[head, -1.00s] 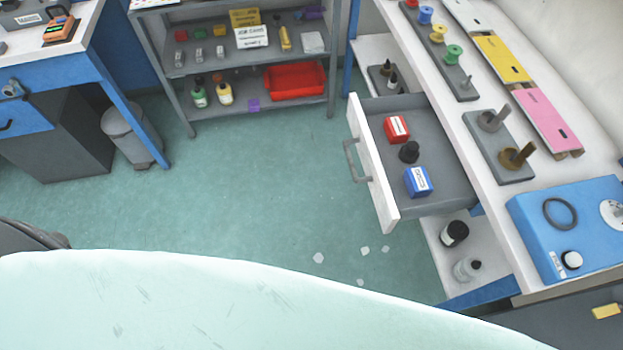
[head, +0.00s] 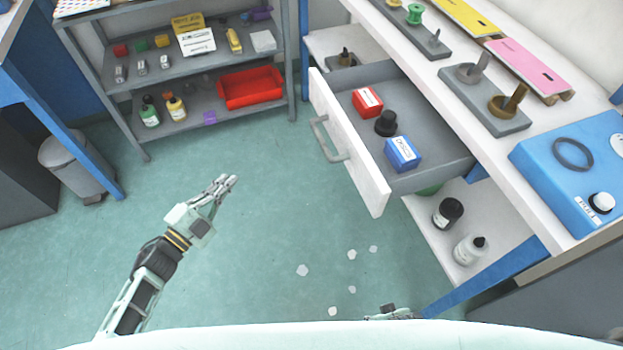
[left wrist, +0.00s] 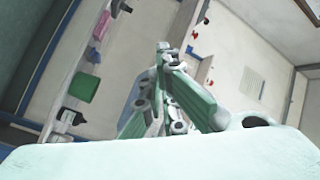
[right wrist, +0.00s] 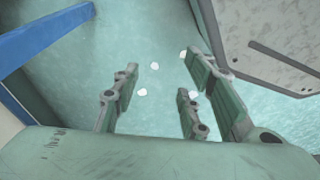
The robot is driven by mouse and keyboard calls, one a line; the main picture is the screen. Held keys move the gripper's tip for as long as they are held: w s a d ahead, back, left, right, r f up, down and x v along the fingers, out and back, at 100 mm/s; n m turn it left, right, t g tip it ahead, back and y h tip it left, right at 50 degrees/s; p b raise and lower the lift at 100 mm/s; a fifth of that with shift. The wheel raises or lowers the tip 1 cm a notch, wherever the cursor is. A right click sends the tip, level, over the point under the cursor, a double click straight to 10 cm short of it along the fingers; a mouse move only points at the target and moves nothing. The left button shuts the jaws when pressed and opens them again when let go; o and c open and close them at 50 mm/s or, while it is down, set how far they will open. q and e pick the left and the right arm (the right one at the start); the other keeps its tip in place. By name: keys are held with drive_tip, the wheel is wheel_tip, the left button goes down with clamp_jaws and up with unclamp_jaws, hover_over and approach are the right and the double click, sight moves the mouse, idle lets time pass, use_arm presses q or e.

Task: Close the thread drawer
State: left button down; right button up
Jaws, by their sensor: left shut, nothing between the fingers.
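The thread drawer (head: 440,172) stands pulled out under the white bench at the right in the head view. It has a white front panel (head: 362,165) with a grey bar handle (head: 328,140). Inside are a red box (head: 367,101), a black round piece (head: 386,123) and a blue box (head: 403,153). My left gripper (head: 231,181) is shut and empty over the floor, left of the handle and apart from it. Its closed fingers show in the left wrist view (left wrist: 165,48). My right gripper (right wrist: 158,80) is open and empty above the floor; only a bit shows in the head view.
A grey shelf unit (head: 205,113) with a red tray (head: 250,86) stands at the back. A grey bin (head: 77,166) is at the left. Below the drawer, a lower shelf (head: 493,238) holds bottles. The floor between my left gripper and the drawer is clear.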

use_arm(q)
drive_tip(key=s+d+r+m+g+h+b, duration=0.3)
drive_tip(key=d+r+m+g+h+b, duration=0.15)
drive_tip(key=r+m+h, duration=0.35)
drive_tip(key=m+g, duration=0.5)
drive_tip(key=m, duration=0.2)
approach(328, 158)
drive_tip(key=shift+t+h, duration=0.25)
drive_tip(key=shift+h, duration=0.05)
drive_tip(key=x, duration=0.5)
drive_tip(key=shift+d+f, duration=0.25)
drive_tip(key=shift+d, duration=0.05)
drive_tip(key=shift+w+d+r, duration=0.1)
drive_tip(key=shift+w+d, duration=0.15)
drive_tip(key=shift+d, duration=0.4)
use_arm(e)
drive_tip(key=shift+w+a+f, duration=0.15)
drive_tip(key=shift+w+f, duration=0.85)
drive_tip(key=shift+w, duration=0.1)
drive_tip(key=shift+w, duration=0.1)
